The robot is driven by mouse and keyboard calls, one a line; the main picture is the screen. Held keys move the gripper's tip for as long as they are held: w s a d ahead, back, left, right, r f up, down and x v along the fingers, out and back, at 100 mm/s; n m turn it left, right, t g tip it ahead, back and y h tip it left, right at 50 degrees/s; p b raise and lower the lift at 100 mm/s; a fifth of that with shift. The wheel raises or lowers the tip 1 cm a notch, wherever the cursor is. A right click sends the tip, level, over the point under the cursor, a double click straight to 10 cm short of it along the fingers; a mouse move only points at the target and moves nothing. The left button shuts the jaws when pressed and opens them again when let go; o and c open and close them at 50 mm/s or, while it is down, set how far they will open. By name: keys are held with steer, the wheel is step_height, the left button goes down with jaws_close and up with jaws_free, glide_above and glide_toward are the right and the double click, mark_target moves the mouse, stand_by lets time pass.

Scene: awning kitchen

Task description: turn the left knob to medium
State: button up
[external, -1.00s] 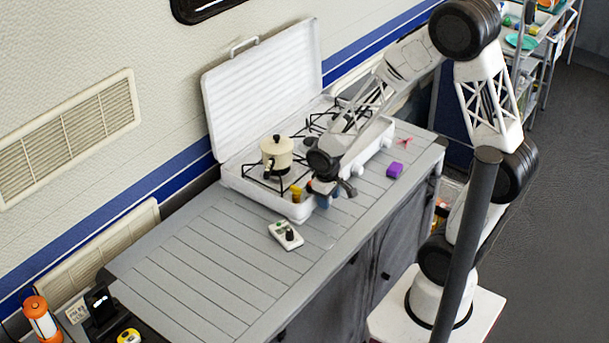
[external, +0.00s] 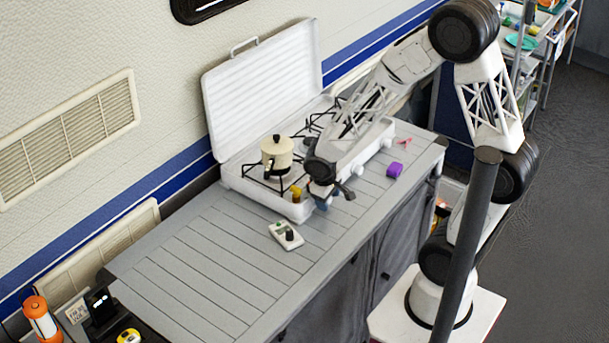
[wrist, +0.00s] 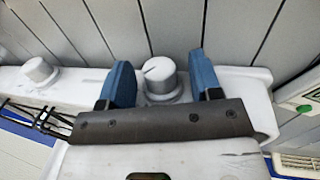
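The left knob (wrist: 160,72) is a white round knob with a dark line on its face, at the stove's front edge in the wrist view. My gripper (wrist: 163,75) is open, with one blue finger on each side of the knob and visible gaps between. A second white knob (wrist: 39,71) is further left in the wrist view. In the external view my gripper (external: 324,203) is at the near front of the white stove (external: 299,210) and hides the left knob there. Whether the fingers touch the knob cannot be told.
A cream pot (external: 277,156) with a black lid knob stands on the near burner. The stove's lid (external: 263,88) is raised. A white box with a black knob (external: 287,236) and a purple object (external: 394,170) lie on the grey counter (external: 210,265). The counter's left part is clear.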

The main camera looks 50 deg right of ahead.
steer(key=v, duration=0.7)
steer(key=shift+r, duration=0.4)
stand_by(0.4)
